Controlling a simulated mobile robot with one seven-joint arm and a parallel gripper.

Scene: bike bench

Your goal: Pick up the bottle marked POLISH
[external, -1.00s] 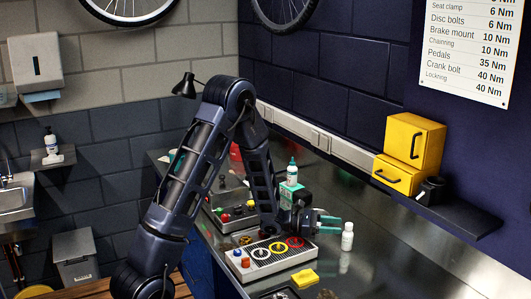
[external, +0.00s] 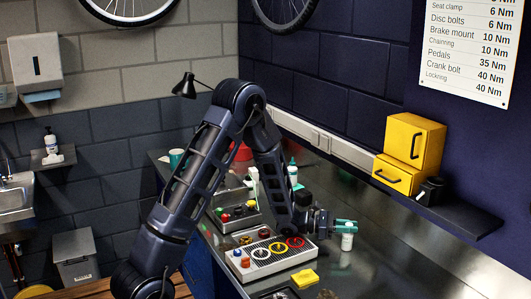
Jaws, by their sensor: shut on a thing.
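A small white bottle (external: 347,241) stands upright on the steel bench, right of the control box. My gripper (external: 346,226), with teal fingers, is shut on it near its top. A second white bottle with a teal tip (external: 292,172) stands farther back, partly hidden by my arm. The markings on both bottles are too small to read, so I cannot tell which one says POLISH.
A control box (external: 272,257) with red, yellow and white rings stands left of my gripper. Bench to the right is clear.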

